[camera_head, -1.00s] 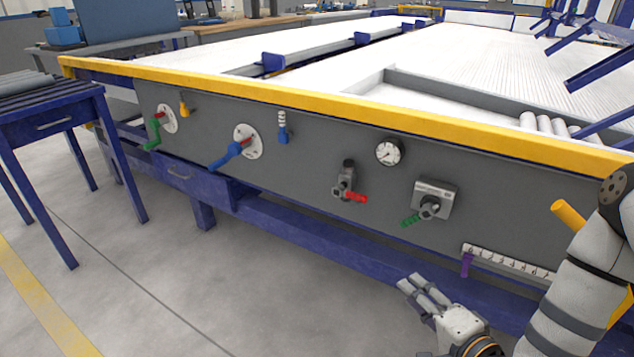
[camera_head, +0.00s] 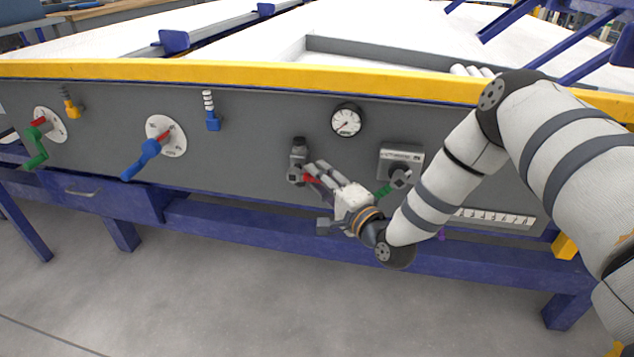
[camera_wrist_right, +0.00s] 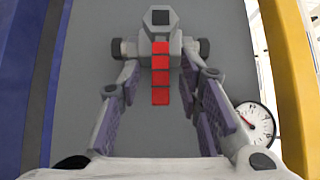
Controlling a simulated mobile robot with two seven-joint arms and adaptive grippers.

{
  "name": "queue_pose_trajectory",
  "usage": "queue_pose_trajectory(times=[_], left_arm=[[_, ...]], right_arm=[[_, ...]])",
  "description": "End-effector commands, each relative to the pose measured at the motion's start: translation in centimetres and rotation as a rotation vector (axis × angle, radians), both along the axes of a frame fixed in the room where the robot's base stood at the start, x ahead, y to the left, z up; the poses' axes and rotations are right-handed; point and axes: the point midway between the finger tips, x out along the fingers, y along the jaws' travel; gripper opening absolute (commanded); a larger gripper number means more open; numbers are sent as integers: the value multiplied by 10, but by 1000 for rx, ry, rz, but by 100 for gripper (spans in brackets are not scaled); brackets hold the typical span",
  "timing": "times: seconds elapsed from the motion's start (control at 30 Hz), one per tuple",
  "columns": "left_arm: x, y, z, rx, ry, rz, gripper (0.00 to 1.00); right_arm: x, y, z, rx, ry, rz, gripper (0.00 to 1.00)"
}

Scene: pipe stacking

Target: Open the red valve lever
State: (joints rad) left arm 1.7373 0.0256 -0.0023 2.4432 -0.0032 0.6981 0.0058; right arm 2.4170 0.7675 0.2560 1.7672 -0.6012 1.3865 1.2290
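The red valve lever (camera_head: 311,180) sticks out to the right from a grey valve body (camera_head: 298,158) on the grey panel, partly hidden by my right gripper. My right gripper (camera_head: 322,174) is at the lever. In the right wrist view, the red lever (camera_wrist_right: 160,76) runs from the valve body (camera_wrist_right: 160,45) down between the fingers of my right gripper (camera_wrist_right: 163,90). The fingers are open, one on each side, with visible gaps to the lever. My left gripper is out of view.
A blue lever (camera_head: 141,159) and a green crank (camera_head: 36,148) are further left. The yellow table edge (camera_head: 230,73) runs above the panel.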

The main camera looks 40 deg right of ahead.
Motion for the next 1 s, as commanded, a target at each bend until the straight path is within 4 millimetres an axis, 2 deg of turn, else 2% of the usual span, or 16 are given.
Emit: queue_pose_trajectory(times=[0.1,0.33,0.47,0.77,1.0], left_arm=[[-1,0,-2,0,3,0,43],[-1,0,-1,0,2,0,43],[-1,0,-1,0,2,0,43],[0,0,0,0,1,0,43],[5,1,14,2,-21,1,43]], right_arm=[[7,-1,0,0,0,0,32],[7,-1,1,0,0,-1,30],[7,-1,1,0,0,0,1],[7,-1,1,-3,3,0,0],[7,0,10,-50,56,1,0]])
